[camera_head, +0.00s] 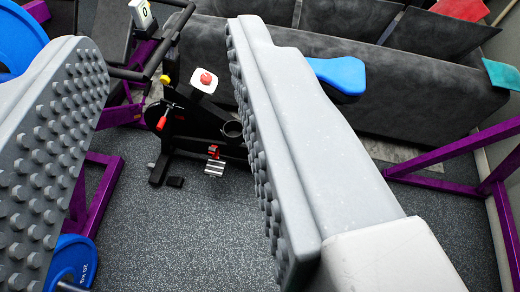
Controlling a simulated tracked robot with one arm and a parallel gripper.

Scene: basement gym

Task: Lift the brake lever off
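My gripper (163,38) is open, its two grey studded fingers wide apart at left and right. No object is held between them. Beyond the gap stands a black exercise bike (190,128). A small lever with a red grip (162,123) hangs at the bike's front left and looks like the brake lever; its grip points down. The lever is clear of both fingers. The right finger hides part of the bike.
The bike's blue saddle (338,74) shows behind the right finger. A grey couch (415,95) spans the back. Purple frames (440,152) stand right and left. Blue weight plates (20,38) are at the left. The speckled floor (190,240) in front is mostly clear.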

